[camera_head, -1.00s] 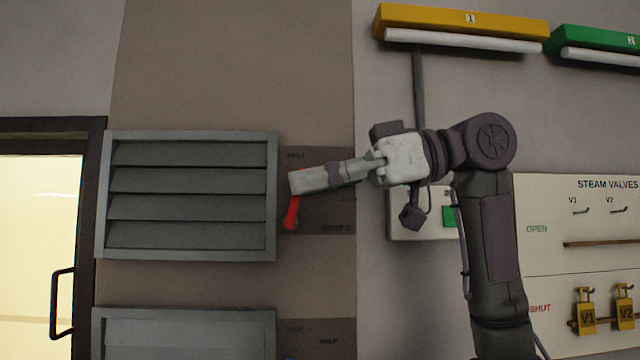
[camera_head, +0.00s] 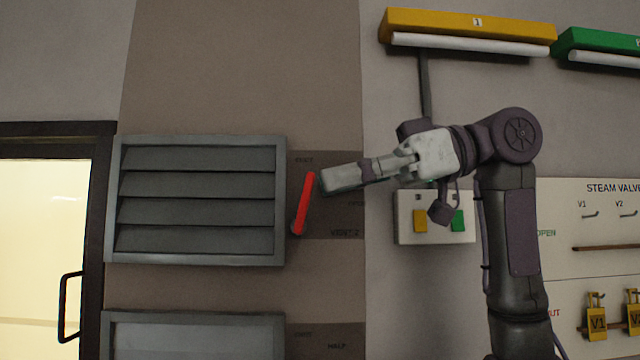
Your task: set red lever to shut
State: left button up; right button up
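The red lever (camera_head: 304,204) is on a dark plate (camera_head: 345,200) on the wall, just right of the upper louvred vent (camera_head: 196,200). It stands nearly upright, its top leaning slightly right toward the faint word at the plate's upper left. My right gripper (camera_head: 324,182) is just right of the lever's upper end, pointing left. Its fingers look close together, side-on, and I cannot tell whether they are open or shut, or whether they touch the lever. My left gripper is not in view.
A box with yellow and green buttons (camera_head: 402,224) is behind my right arm. The steam valves board (camera_head: 590,240) is at the right. A door with a handle (camera_head: 64,305) is at the left.

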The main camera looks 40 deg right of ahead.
jog(key=v, duration=0.9)
jog(key=shift+o, duration=0.3)
